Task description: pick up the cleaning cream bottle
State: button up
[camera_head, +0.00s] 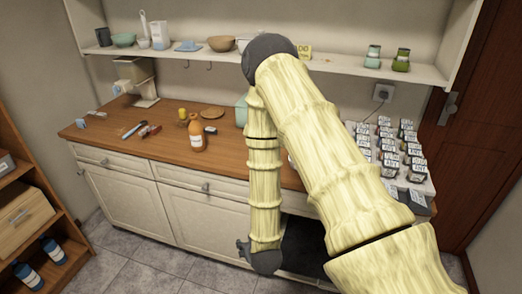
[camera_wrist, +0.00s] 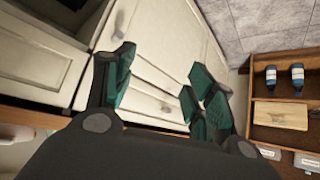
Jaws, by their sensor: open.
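I cannot tell for sure which bottle is the cleaning cream. An orange bottle with a pale label (camera_head: 197,135) stands upright on the wooden counter, left of my arm. Two dark blue bottles with white labels, one nearer (camera_head: 27,274) and one farther (camera_head: 53,250), stand on the low shelf at the left; they also show in the wrist view, one left (camera_wrist: 271,77) and one right (camera_wrist: 297,77). My gripper (camera_wrist: 163,78) is open and empty, apart from all of these bottles. It hangs in front of the cabinet doors, mostly hidden by my arm in the head view.
The counter (camera_head: 105,128) holds a yellow item (camera_head: 183,114), small tools and a coffee maker (camera_head: 138,80). Several labelled jars (camera_head: 405,150) stand at the right. A wall shelf (camera_head: 190,53) runs above. A wooden box (camera_head: 24,215) sits in the left bookcase. The tiled floor (camera_head: 150,265) looks clear.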

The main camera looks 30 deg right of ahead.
jog(key=w+d+r+m+t+h, duration=0.25)
jog(key=w+d+r, duration=0.25)
jog(key=r, duration=0.3)
jog(key=w+d+r+m+t+h, duration=0.1)
jog(key=w+d+r+t+h, duration=0.15)
jog(key=w+d+r, duration=0.45)
jog(key=w+d+r+m+t+h, duration=0.1)
jog(key=w+d+r+h, duration=0.25)
jog(key=r, duration=0.65)
jog(key=p+x, duration=0.1)
jog(key=x, duration=0.2)
jog(key=p+x, duration=0.1)
jog(key=x, duration=0.2)
jog(key=a+p+x, duration=0.1)
jog(key=x, duration=0.2)
jog(key=shift+w+d+r+p, duration=0.25)
jog(key=shift+w+d+p, duration=0.05)
jog(key=shift+w, duration=0.3)
jog(key=shift+w+d+f, duration=0.1)
jog(key=shift+w+d, duration=0.25)
jog(key=shift+w, duration=0.2)
grip_shut()
